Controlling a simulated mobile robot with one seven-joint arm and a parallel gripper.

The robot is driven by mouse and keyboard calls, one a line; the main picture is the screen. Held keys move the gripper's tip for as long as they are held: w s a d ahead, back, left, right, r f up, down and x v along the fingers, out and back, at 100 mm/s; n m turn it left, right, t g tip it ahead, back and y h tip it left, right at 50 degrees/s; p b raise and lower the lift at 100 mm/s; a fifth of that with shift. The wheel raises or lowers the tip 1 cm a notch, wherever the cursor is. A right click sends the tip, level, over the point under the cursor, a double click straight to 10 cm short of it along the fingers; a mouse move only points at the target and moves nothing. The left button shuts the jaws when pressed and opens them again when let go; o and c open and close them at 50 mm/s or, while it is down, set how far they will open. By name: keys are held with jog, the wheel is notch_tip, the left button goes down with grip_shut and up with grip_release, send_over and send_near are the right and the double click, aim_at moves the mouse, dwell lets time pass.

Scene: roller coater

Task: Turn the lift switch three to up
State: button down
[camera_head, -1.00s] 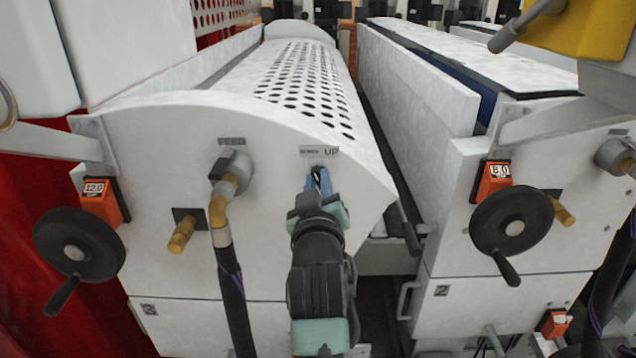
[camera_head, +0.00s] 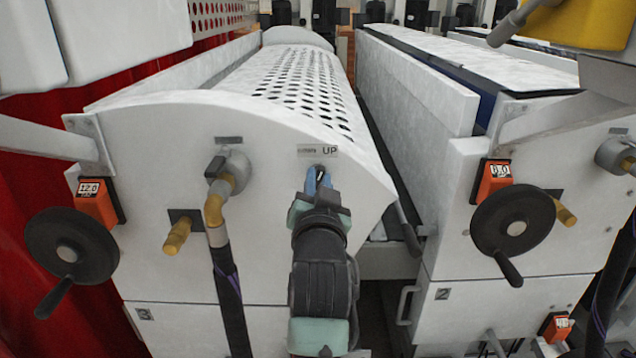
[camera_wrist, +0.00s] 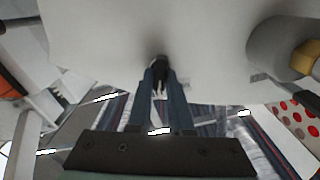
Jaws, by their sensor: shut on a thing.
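The lift switch is a small black knob (camera_head: 320,174) on the white end panel (camera_head: 150,150) of the roller unit, just below a label reading "UP" (camera_head: 319,151). My gripper (camera_head: 319,182), with blue fingers, is at the panel and shut on the knob. In the wrist view, the black knob (camera_wrist: 160,72) sits between the tips of my two fingers (camera_wrist: 159,78). The fingers cover much of the knob, and its exact turned angle is hard to tell.
A pipe fitting with a hose (camera_head: 222,185) is left of my gripper. A black handwheel (camera_head: 72,248) is at the far left and another (camera_head: 513,220) on the right unit. A dark gap separates the two units.

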jog(key=shift+m, duration=0.7)
jog(key=c, duration=0.8)
grip_release()
jog(key=s+b, duration=0.3)
jog(key=s, duration=1)
